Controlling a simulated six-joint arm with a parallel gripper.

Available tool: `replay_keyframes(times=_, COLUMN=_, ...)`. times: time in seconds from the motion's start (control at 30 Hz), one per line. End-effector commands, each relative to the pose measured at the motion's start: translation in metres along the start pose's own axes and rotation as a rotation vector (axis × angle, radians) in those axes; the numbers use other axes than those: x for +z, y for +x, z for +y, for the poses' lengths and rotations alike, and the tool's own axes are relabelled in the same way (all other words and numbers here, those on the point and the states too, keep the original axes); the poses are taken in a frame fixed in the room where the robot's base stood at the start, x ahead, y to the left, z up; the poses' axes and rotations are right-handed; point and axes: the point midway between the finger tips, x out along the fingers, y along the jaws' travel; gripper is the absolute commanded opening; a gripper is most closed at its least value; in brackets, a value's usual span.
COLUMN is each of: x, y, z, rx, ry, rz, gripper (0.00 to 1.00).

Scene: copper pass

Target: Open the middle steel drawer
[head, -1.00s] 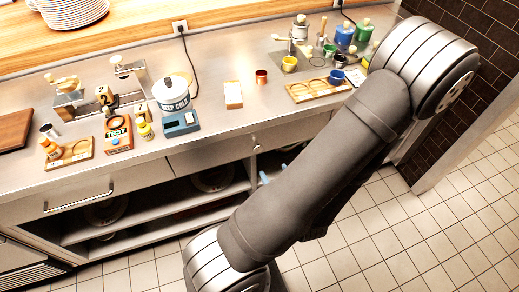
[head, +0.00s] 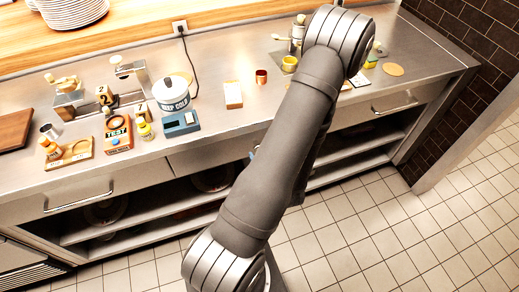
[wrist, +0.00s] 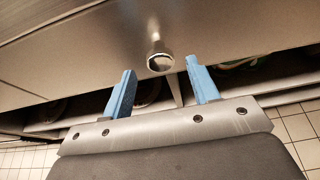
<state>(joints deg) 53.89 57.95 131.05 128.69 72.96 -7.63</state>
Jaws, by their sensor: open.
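The middle steel drawer (head: 208,155) looks shut, its front flush with the counter front between two drawers with bar handles. In the wrist view its front (wrist: 95,50) fills the upper part, with a round metal knob (wrist: 160,62) sticking out. My gripper (wrist: 160,72) is open and empty, its two blue fingers pointing at the drawer. The knob appears in the gap between the fingertips, with room on both sides; whether it is within their reach in depth I cannot tell. In the head view my arm hides the knob and most of the gripper; only a bit of blue finger (head: 252,154) shows.
The left drawer (head: 80,200) and right drawer (head: 395,105) look shut. Open shelves (head: 150,222) lie below. On the counter stand a white pot (head: 172,95), a blue-grey scale (head: 181,124), a copper cup (head: 262,77) and several small items. Tiled floor in front is free.

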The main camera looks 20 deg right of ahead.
Motion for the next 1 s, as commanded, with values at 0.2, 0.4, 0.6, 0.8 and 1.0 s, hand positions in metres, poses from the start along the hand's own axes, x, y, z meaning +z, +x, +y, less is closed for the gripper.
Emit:
replay_keyframes(times=0.2, x=0.0, y=0.025, z=0.001, rx=0.002, ry=-0.001, rz=0.0, gripper=0.55)
replay_keyframes(times=0.4, x=0.0, y=0.035, z=0.001, rx=0.001, ry=0.0, rz=0.0, gripper=0.55)
replay_keyframes(times=0.6, x=0.0, y=0.036, z=0.0, rx=0.0, ry=0.001, rz=0.0, gripper=0.55)
replay_keyframes(times=0.8, x=0.0, y=0.036, z=0.0, rx=0.0, ry=0.001, rz=0.0, gripper=0.33)
replay_keyframes(times=1.0, x=0.0, y=0.036, z=0.0, rx=0.0, ry=0.001, rz=0.0, gripper=0.0)
